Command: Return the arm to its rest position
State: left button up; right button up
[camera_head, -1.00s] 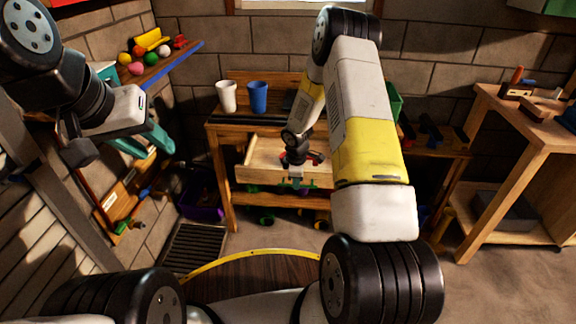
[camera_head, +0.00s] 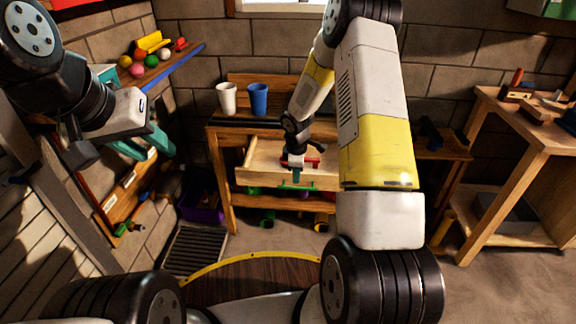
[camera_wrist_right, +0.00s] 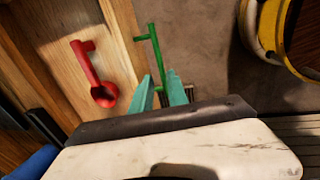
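My right gripper (camera_head: 297,178) is over the front edge of an open wooden drawer (camera_head: 255,173) in the workbench. In the right wrist view its two teal fingers (camera_wrist_right: 161,90) stand apart, one on each side of the near end of the drawer's green handle (camera_wrist_right: 155,50). I cannot tell whether they touch it. A red tool (camera_wrist_right: 93,75) lies inside the drawer. My left gripper (camera_head: 150,142) hangs at the left, far from the drawer, near the wall shelf. Its teal fingers show, but their gap is unclear.
A white cup (camera_head: 226,98) and a blue cup (camera_head: 258,98) stand on the workbench, left of my right forearm. A shelf with a blue edge (camera_head: 180,66) holds coloured balls. A second wooden table (camera_head: 520,130) stands at the right. A floor grate (camera_head: 195,250) lies at lower left.

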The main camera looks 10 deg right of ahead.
jog(key=shift+s+r, duration=0.15)
jog(key=shift+r, duration=0.75)
jog(key=s+r+m+t, duration=0.1)
jog(key=s+r+m, duration=0.3)
jog(key=r, duration=0.7)
jog(key=s+r+m+t, duration=0.1)
jog(key=s+r+m, duration=0.3)
jog(key=r, duration=0.8)
jog(key=s+a+r+m+t+y, duration=0.1)
jog(key=s+r+m, duration=0.2)
jog(key=s, duration=0.7)
jog(key=s+a+r+m+t+y, duration=0.1)
jog(key=s+a+r+m, duration=0.1)
jog(key=s+r, duration=0.5)
jog(key=s+m, duration=0.1)
jog(key=s, duration=0.3)
jog(key=shift+s+a+r+y, duration=0.2)
jog(key=shift+r+y, duration=0.05)
jog(key=shift+y, duration=0.15)
jog(key=shift+d, duration=0.1)
